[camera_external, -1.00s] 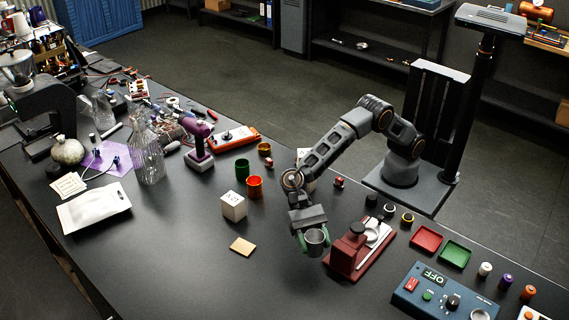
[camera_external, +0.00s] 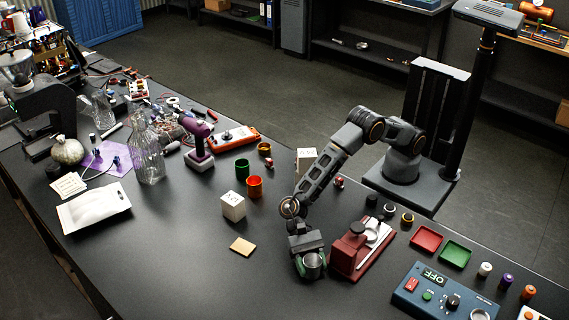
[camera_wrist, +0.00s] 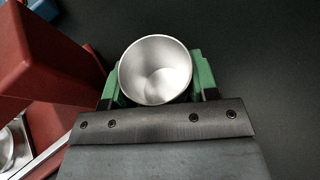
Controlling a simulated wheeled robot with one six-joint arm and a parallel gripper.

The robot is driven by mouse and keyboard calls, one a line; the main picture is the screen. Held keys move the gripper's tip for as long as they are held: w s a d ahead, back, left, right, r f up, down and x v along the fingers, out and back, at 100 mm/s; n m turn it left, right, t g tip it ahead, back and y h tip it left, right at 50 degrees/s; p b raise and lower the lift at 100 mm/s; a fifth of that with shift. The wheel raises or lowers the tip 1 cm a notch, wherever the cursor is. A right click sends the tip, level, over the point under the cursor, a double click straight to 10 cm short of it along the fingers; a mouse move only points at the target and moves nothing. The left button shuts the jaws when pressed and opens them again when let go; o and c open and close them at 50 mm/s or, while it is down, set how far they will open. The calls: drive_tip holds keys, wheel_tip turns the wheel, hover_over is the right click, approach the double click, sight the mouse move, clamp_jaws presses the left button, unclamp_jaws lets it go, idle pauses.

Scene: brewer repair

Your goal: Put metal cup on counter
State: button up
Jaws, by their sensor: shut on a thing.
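The metal cup (camera_external: 313,262) is silver and open at the top. My gripper (camera_external: 310,268) is shut on it, with green fingers on both sides of the cup. In the wrist view the cup (camera_wrist: 155,68) sits upright between the green fingertips of my gripper (camera_wrist: 158,85), and its inside looks empty. The dark counter (camera_external: 200,280) lies below the cup. The cup is low over the counter; I cannot tell whether its base touches.
A red device (camera_external: 350,248) with a metal part stands just right of my gripper. A white cube (camera_external: 233,207) and a tan square (camera_external: 242,246) lie to the left. A blue control box (camera_external: 440,292) is at the front right. The counter in front is clear.

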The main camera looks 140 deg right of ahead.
drive_tip(key=shift+f, duration=0.15)
drive_tip(key=o, duration=0.9)
